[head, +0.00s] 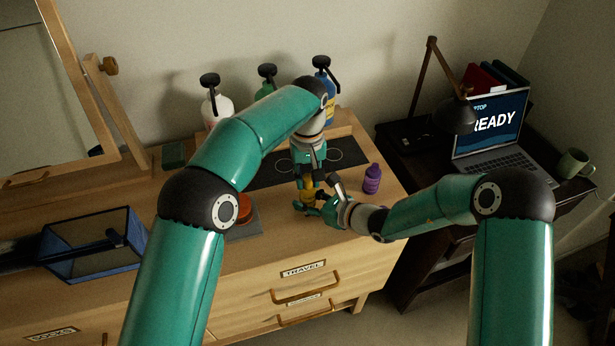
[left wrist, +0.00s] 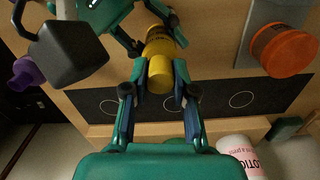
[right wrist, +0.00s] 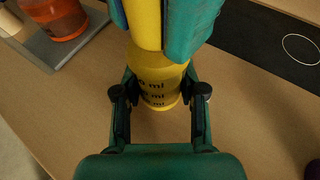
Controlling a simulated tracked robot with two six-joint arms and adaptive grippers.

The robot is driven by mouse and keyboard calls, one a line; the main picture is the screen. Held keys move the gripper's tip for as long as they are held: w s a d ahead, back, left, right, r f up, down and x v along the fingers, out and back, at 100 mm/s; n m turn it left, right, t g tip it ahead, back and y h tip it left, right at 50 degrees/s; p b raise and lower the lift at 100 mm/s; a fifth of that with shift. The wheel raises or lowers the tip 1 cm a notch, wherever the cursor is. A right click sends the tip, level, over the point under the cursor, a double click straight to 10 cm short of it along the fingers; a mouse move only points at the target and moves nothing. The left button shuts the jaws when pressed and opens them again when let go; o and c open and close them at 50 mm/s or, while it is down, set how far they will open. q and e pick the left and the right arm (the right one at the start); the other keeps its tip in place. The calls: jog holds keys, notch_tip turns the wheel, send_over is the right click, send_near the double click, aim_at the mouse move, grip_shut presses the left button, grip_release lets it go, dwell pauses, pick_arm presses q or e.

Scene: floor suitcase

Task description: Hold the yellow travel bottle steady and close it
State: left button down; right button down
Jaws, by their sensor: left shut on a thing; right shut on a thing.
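The yellow travel bottle (right wrist: 158,85) stands upright on the dresser top in the right wrist view, with dark "ml" marks on its side. My right gripper (right wrist: 160,94) is shut around its body. The yellow cap (left wrist: 160,74) is directly over the bottle, between the fingers of my left gripper (left wrist: 160,92), which is shut on it from above. Cap and bottle look in line and touching; whether the cap is fully seated cannot be told. In the head view my left gripper (head: 308,178) and right gripper (head: 318,198) meet there and hide most of the bottle.
A purple bottle (head: 372,180) stands to the right. An orange-red jar (head: 245,214) sits on a grey tray to the left. A black mat (head: 268,174) with circles and several pump bottles (head: 217,108) lie behind. A blue-edged mesh bag (head: 92,245) is far left.

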pick_arm(q)
jog(key=m, duration=0.4)
jog(key=shift+w, duration=0.1)
pick_arm(e)
jog(key=shift+s+a, duration=0.1)
jog(key=shift+s, duration=0.05)
pick_arm(q)
jog(key=m, duration=0.4)
jog(key=shift+m, duration=0.3)
jog(key=m, duration=0.8)
jog(key=shift+d, duration=0.1)
pick_arm(e)
jog(key=shift+f, duration=0.1)
pick_arm(q)
jog(key=c, duration=0.9)
grip_release()
jog(key=shift+o, duration=0.3)
jog(key=shift+r, duration=3.7)
